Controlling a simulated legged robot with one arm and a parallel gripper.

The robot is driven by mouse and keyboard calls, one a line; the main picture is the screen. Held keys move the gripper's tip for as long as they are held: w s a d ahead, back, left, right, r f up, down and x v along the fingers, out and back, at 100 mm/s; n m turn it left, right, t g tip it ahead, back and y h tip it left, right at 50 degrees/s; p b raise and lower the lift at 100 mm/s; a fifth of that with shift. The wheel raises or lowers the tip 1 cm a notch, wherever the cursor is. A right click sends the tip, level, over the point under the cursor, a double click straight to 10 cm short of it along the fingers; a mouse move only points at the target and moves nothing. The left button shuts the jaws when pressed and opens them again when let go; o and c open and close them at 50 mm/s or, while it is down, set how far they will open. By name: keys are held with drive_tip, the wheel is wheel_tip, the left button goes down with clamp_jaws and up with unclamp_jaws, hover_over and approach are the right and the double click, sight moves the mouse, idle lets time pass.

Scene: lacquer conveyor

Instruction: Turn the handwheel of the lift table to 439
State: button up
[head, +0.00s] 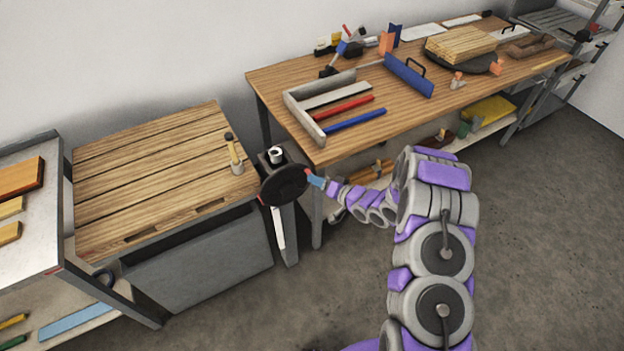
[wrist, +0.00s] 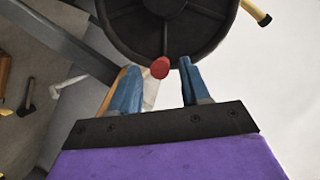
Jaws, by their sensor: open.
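The black handwheel (head: 285,186) is on a dark post (head: 284,238) between the wood-topped table (head: 150,170) and the workbench. In the wrist view, the handwheel (wrist: 205,32) fills the top, with its upper part cut off. A small red knob (wrist: 160,67) shows at its lower rim. My gripper (wrist: 158,68) is open, with one blue finger on each side of the knob; I cannot tell whether either touches it. In the head view, my gripper (head: 316,180) is at the wheel's right edge. A white strip (head: 278,228) runs down the post; no number is readable.
The workbench (head: 460,100) behind my arm carries a grey frame, red and blue bars and stacked wood. A small brush-like tool (head: 233,152) stands on the wood-topped table. A grey cart (head: 30,230) is at far left. Open floor (head: 540,240) lies to the right.

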drive_tip(key=shift+b+x, duration=0.3)
drive_tip(key=shift+x, duration=1.55)
drive_tip(key=shift+r, duration=0.1)
drive_tip(key=shift+c, duration=0.2)
clamp_jaws()
